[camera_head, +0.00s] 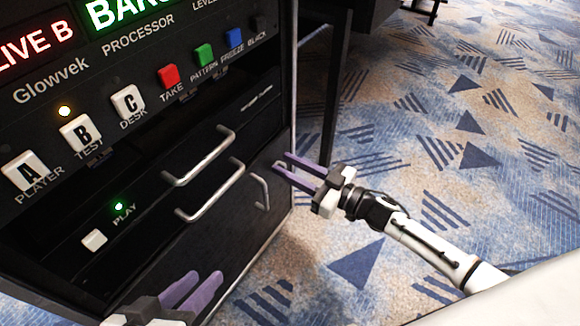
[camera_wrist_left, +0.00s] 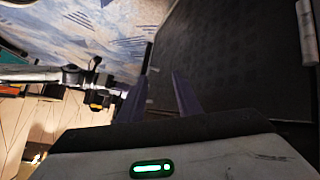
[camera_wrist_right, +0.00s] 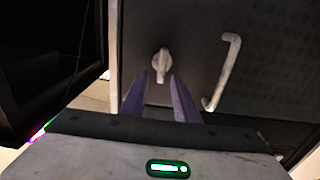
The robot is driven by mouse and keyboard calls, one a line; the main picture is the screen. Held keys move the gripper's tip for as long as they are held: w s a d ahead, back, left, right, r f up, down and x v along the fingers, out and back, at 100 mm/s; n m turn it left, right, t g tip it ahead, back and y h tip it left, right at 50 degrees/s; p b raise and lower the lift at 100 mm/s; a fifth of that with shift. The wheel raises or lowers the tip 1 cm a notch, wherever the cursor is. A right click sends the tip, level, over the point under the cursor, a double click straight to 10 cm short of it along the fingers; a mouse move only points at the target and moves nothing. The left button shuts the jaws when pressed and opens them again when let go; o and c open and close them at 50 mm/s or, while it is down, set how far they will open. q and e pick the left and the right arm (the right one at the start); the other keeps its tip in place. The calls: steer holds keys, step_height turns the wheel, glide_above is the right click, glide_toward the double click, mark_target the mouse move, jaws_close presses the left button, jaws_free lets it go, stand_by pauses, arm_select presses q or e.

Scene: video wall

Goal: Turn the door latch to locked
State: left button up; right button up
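The door latch (camera_wrist_right: 161,63) is a small pale knob with a lever on the dark cabinet door (camera_wrist_right: 185,30). In the right wrist view the lever lies roughly up and down. My right gripper (camera_wrist_right: 155,85) is open, its purple fingers pointing at the latch. The latch shows beyond and between the fingertips; I cannot tell whether they touch it. In the head view my right gripper (camera_head: 283,162) is near the door's right edge, and I cannot make out the latch there. My left gripper (camera_head: 207,276) is open and empty at the bottom left, in front of the door.
A pale door handle (camera_head: 262,190) is left of my right gripper; it also shows in the right wrist view (camera_wrist_right: 222,72). Two drawer handles (camera_head: 200,157) (camera_head: 211,192) jut out above. A button panel (camera_head: 130,100) is higher up. Patterned carpet (camera_head: 450,150) is open at the right.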

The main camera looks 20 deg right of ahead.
jaws_close()
